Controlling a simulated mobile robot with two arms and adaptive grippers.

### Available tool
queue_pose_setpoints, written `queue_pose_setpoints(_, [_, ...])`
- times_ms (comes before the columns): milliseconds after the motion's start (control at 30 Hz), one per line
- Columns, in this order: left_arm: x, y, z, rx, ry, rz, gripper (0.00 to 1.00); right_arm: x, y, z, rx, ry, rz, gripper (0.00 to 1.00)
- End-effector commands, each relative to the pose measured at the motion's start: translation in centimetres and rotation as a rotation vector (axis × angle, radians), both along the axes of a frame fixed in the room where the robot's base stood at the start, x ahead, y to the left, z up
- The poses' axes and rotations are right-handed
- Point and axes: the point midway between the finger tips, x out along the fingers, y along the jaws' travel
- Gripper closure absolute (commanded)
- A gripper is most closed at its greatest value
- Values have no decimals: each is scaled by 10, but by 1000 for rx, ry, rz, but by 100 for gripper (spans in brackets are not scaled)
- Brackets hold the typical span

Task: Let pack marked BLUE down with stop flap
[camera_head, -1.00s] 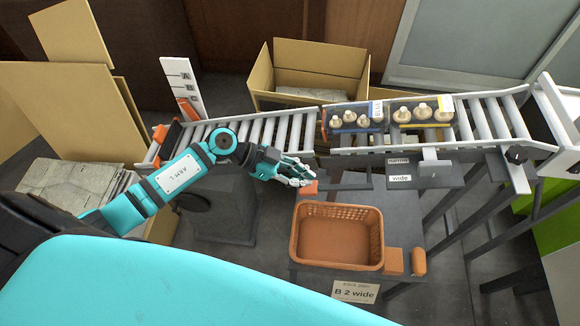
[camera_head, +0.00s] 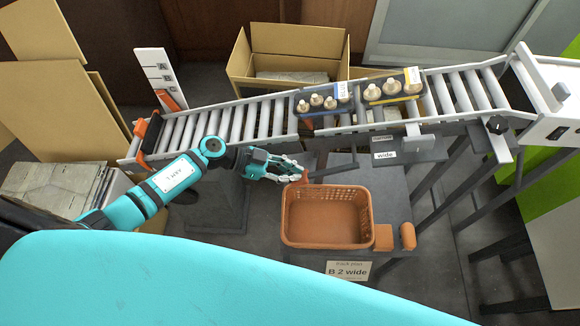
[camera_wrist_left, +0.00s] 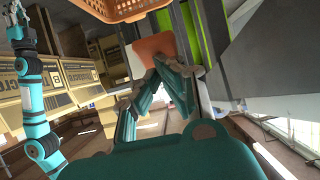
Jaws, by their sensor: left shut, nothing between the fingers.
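The pack with the blue label (camera_head: 343,92) holds several mushrooms and lies on the roller conveyor, at the joint between its two sections. A yellow-labelled pack (camera_head: 411,78) lies just to its right. My left gripper (camera_head: 297,172) is shut, below the conveyor, at the orange end (camera_head: 304,176) of a dark lever bar (camera_head: 335,169). In the left wrist view an orange block (camera_wrist_left: 153,50) shows at the fingertips; contact is unclear. I cannot tell which part is the stop flap.
An orange basket (camera_head: 328,242) stands below the gripper, beside a "B 2 wide" sign (camera_head: 347,271). The left conveyor rollers (camera_head: 215,125) are clear, ending at an orange-and-black piece (camera_head: 148,135). An A-B-C board (camera_head: 160,80) and open carton (camera_head: 240,62) stand behind.

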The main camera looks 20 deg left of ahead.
Motion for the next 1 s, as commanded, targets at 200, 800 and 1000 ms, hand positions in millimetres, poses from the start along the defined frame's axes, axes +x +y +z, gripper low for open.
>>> queue_pose_setpoints(200, [-3, 0, -6, 7, 7, -1, 100, 0, 2, 1, 2, -1, 0, 100])
queue_pose_setpoints(800, [-5, 44, 36, 11, 2, 4, 100, -1, 2, 37, 2, -1, 0, 100])
queue_pose_setpoints(1000, [-16, 85, 50, 7, 0, 4, 100, -2, 1, 31, 1, 3, 0, 100])
